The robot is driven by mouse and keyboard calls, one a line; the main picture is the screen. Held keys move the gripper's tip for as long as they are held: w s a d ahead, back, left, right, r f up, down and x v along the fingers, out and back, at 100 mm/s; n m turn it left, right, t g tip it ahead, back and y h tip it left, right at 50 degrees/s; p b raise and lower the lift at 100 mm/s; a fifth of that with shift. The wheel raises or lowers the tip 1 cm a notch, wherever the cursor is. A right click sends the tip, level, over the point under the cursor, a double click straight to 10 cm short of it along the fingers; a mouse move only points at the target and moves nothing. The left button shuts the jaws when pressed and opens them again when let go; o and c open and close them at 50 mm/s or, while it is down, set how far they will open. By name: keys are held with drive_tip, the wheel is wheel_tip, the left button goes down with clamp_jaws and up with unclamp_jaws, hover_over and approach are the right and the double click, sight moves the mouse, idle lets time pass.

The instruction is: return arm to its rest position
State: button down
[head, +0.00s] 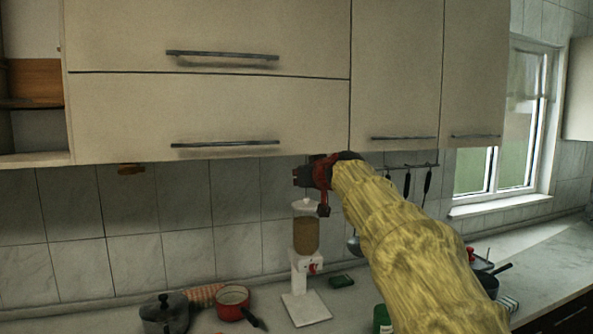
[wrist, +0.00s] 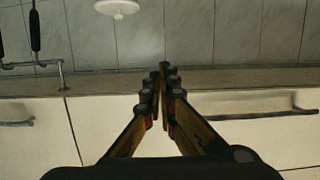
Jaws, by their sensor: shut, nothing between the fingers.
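My gripper (head: 300,177) shows in the head view at the end of my yellow-sleeved arm. It is up in front of the tiled wall, just at the lower edge of the wall cabinets, above the white dispenser (head: 305,237). In the wrist view the two fingers of my gripper (wrist: 161,76) come together at their tips, with nothing between them. The cabinet fronts (wrist: 45,140) fill the lower part of the wrist view. I cannot tell in the head view how far the gripper is from the cabinets.
Cabinets (head: 210,110) hang above the counter. Utensils (head: 427,186) hang from a rail. A window (head: 500,140) is at right.

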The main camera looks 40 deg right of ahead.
drive_tip(key=s+f, duration=0.2)
drive_tip(key=f, duration=0.1)
drive_tip(key=shift+s+a+f+b, duration=0.15)
drive_tip(key=shift+s+a+b, duration=0.15)
drive_tip(key=shift+a, duration=0.1)
